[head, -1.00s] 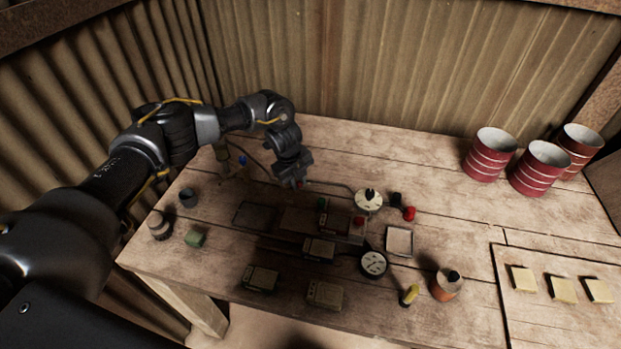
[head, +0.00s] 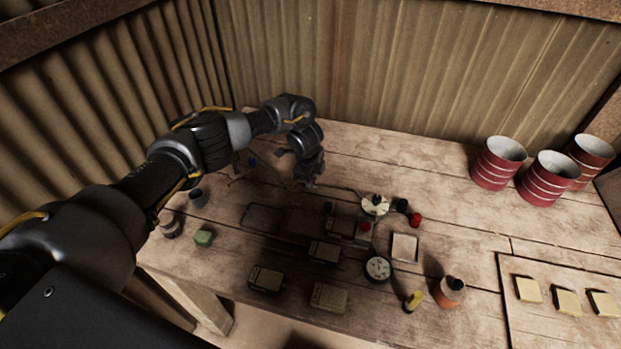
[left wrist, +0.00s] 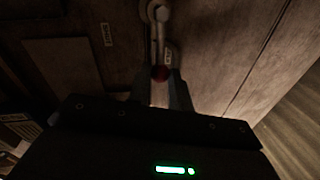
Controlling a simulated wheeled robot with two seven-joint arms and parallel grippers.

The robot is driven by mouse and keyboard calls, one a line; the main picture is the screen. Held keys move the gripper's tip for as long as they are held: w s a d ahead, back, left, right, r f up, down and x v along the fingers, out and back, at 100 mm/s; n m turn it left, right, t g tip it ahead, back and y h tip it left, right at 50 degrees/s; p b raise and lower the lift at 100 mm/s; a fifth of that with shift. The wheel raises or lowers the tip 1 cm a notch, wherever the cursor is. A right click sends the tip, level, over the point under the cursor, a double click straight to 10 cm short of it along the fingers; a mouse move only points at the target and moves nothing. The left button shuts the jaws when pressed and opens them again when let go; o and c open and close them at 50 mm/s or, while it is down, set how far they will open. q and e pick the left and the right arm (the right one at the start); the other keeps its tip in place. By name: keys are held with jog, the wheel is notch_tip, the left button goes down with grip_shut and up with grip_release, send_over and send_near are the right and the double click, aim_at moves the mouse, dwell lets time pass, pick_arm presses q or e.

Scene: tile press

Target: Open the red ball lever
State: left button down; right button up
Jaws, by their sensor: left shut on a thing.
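The lever's red ball (left wrist: 160,73) sits between the two fingers of my left gripper (left wrist: 160,88) in the left wrist view. A pale metal lever arm (left wrist: 160,38) runs from the ball to a round pivot at the top of that view. The left gripper is shut on the ball. In the head view my left gripper (head: 308,184) is low over the back middle of the table, and it hides the ball there. My right gripper is not in view.
A pale round dial (head: 374,206) and a red knob (head: 415,220) stand right of the gripper. Several small boxes (head: 266,280) lie in front. Red-striped cans (head: 497,165) stand at the back right. A corrugated wall (head: 400,70) closes off the back.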

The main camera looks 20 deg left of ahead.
pick_arm(q)
jog(key=shift+a+r, duration=0.1)
jog(key=c, duration=1.3)
grip_release()
jog(key=r, duration=0.3)
jog(key=s+r, duration=0.1)
jog(key=r, duration=0.3)
jog(key=s+r, duration=0.1)
jog(key=r, duration=0.2)
jog(key=shift+r, duration=0.25)
